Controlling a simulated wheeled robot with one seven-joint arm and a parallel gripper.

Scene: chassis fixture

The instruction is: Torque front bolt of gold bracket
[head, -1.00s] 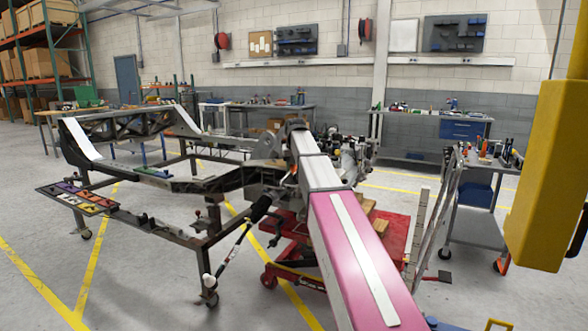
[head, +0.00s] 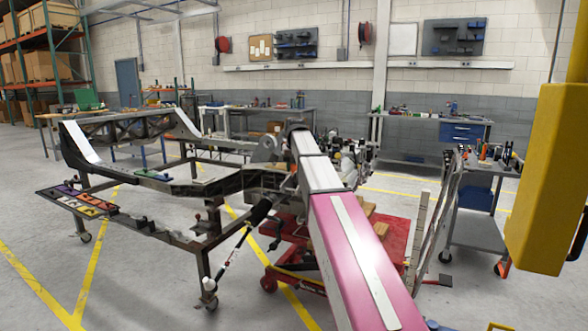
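A long wrench-like tool with a black grip (head: 260,211) slants down left from the end of my arm. Its pale shaft has red and green marks and runs toward a white round end near the frame leg. My gripper (head: 286,188) is at the grip's upper end, mostly hidden by my pink and white arm; its fingers cannot be made out. The dark metal chassis (head: 205,186) stands on a wheeled frame left of my arm. A small yellowish plate on its near rail may be the gold bracket, but I cannot tell. No bolt is distinguishable.
A strip tray with coloured slots (head: 46,193) juts from the frame's left. A red wheeled cart (head: 398,235) with wooden blocks and an engine-like assembly stand behind my arm. A grey tool cart (head: 477,226) and yellow post (head: 545,180) are at right. Floor at front left is clear.

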